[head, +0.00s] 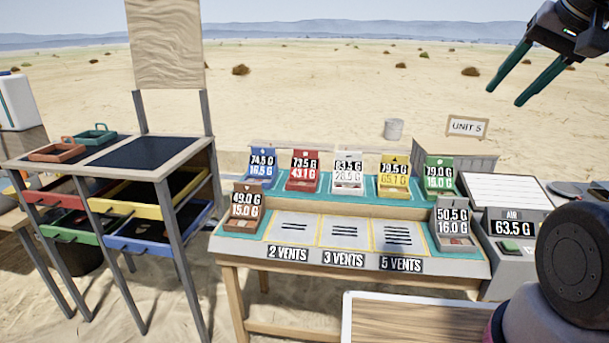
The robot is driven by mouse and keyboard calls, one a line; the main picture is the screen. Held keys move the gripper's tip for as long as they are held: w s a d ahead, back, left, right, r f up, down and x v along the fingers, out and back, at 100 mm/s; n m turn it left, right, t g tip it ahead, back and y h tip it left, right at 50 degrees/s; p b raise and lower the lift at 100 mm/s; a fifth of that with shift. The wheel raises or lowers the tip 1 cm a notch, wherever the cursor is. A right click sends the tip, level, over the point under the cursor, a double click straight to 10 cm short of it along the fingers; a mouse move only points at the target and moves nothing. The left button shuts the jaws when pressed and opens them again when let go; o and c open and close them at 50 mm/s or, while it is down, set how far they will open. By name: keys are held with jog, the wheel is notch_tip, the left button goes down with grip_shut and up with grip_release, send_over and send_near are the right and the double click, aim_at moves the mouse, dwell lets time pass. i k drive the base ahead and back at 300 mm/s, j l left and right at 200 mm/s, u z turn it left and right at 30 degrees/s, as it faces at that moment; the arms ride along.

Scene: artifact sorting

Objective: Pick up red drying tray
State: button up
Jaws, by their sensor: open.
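A small red tray (303,181) with an upright back and a label reading 73.5 G and 43.1 G stands in the back row of the sorting table, between a blue tray (262,180) and a white tray (348,186). My gripper (507,96) is at the upper right, open and empty, high in the air and well apart from the red tray. Its two teal fingers point down and left. An orange-red handled tray (57,152) also lies on the left rack, beside a green one (95,135).
A yellow tray (393,188), a green tray (438,187), a brown tray (243,222) and a grey tray (452,237) stand on the same table. A scale (514,250) reading 63.5 G is at right. The left rack (165,165) holds coloured drawers. A wood-topped surface (400,322) is in front.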

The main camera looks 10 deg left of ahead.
aim_at(303, 176)
jog(key=i+j+u, duration=0.2)
jog(key=i+j, duration=0.2)
jog(key=i+j+u, duration=0.2)
jog(key=i+j, duration=0.15)
jog(key=i, duration=0.15)
